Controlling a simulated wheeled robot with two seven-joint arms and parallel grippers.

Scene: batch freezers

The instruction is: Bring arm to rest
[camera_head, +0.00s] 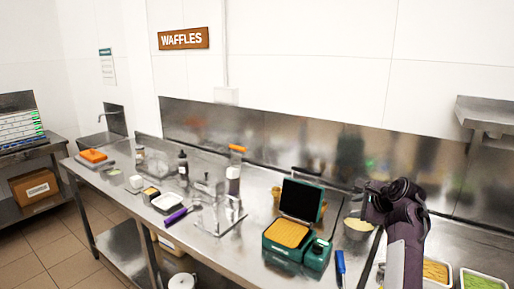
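My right arm (404,245) rises from the lower right over the steel counter (215,250). Its dark wrist and gripper (368,207) are at the upper end, near a bowl of pale contents (357,225). The fingers are small and dark, so I cannot tell whether they are open or shut. I see nothing clearly held. My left arm and gripper are not in view.
Food trays (480,280) are at the right. A clear stand (217,212) and a purple-handled tool (177,216) lie left.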

